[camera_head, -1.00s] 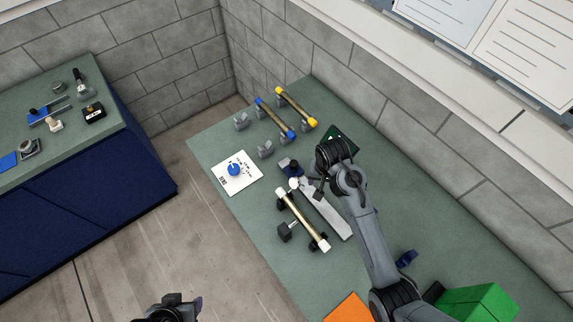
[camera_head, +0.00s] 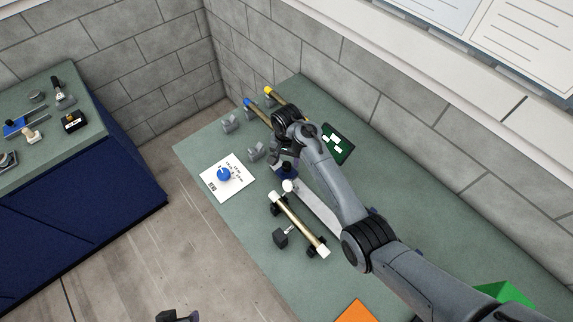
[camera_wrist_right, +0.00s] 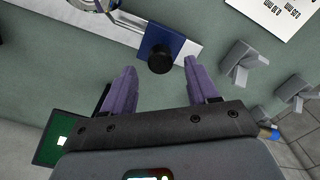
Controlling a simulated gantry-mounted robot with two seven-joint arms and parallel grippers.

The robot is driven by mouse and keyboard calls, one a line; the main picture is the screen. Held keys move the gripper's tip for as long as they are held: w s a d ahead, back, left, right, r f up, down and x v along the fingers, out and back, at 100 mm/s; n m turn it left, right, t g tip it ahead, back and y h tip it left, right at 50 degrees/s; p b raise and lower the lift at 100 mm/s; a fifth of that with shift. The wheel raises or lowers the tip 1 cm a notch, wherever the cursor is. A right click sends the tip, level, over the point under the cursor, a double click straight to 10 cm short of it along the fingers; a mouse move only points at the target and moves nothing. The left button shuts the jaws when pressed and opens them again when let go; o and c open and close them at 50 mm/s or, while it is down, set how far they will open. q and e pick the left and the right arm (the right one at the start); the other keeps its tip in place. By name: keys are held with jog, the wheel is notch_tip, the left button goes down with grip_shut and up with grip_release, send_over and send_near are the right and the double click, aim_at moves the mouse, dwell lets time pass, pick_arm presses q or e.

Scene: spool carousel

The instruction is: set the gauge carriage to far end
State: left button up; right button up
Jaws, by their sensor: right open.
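The gauge carriage is a blue block (camera_wrist_right: 158,40) with a black round knob (camera_wrist_right: 160,59), sitting on a pale rail (camera_wrist_right: 188,45). In the head view the carriage (camera_head: 288,173) shows at the far end of the pale rail (camera_head: 318,208), partly covered by my right arm. My right gripper (camera_wrist_right: 160,72) is open, its purple fingers apart on either side of the knob's line; contact with the knob is not visible. In the head view my right gripper (camera_head: 281,155) is above and beside the carriage. My left gripper (camera_head: 178,316) is barely visible at the bottom edge.
A spool bar with white ends (camera_head: 300,222) stands near the rail. Grey brackets (camera_head: 231,122) and blue- and yellow-ended bars are behind. A green panel (camera_head: 338,143) lies right of my gripper.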

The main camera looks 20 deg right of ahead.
aim_at(287, 165)
jog(key=shift+f, duration=2.2)
jog(key=shift+c, duration=0.2)
grip_shut()
